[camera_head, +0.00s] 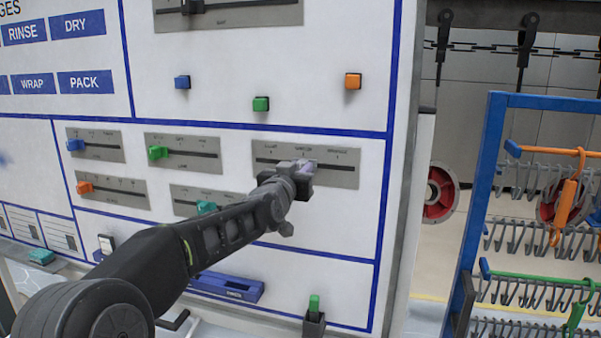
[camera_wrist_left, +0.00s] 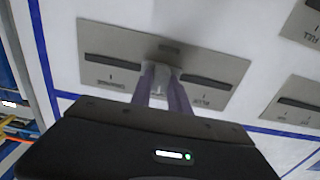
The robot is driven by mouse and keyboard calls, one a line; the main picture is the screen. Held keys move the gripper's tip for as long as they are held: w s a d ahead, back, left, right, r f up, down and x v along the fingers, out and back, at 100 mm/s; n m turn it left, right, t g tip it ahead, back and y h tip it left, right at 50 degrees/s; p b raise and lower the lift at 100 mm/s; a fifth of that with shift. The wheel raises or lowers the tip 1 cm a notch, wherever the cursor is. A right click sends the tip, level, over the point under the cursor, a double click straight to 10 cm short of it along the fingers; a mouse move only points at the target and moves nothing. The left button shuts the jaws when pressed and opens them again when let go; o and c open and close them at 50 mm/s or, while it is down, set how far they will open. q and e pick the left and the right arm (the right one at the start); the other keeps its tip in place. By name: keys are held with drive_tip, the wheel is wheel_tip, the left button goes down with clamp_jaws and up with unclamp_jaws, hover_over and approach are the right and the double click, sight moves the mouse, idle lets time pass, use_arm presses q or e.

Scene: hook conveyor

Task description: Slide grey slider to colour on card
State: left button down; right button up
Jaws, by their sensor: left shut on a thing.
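The plate (camera_head: 345,174) with a long horizontal slot is on the white board, right of the middle; it also shows upside down in the left wrist view (camera_wrist_left: 235,68). My left gripper (camera_head: 307,167) is at the slot's middle. In the left wrist view its two purplish fingers (camera_wrist_left: 163,84) are shut on the grey slider (camera_wrist_left: 160,72), with slot showing on both sides. The fingers hide most of the slider in the head view. I cannot make out a colour card with certainty. My right gripper is not in view.
Other slot plates carry a blue slider (camera_head: 75,145), green slider (camera_head: 157,152), orange slider (camera_head: 85,187) and teal slider (camera_head: 206,207). Blue (camera_head: 182,82), green (camera_head: 261,104) and orange (camera_head: 353,81) blocks sit above. A blue hook rack (camera_head: 478,190) stands at right.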

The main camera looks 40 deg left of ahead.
use_arm(q)
drive_tip(key=shift+s+a, duration=0.1)
drive_tip(key=shift+a, duration=0.15)
drive_tip(key=c, duration=1.7)
unclamp_jaws()
drive_tip(key=o, duration=0.3)
drive_tip(key=shift+d, duration=0.15)
drive_tip(key=shift+o, duration=0.8)
drive_tip(key=shift+s, duration=0.35)
drive_tip(key=b+v, duration=0.2)
drive_tip(key=v, duration=0.5)
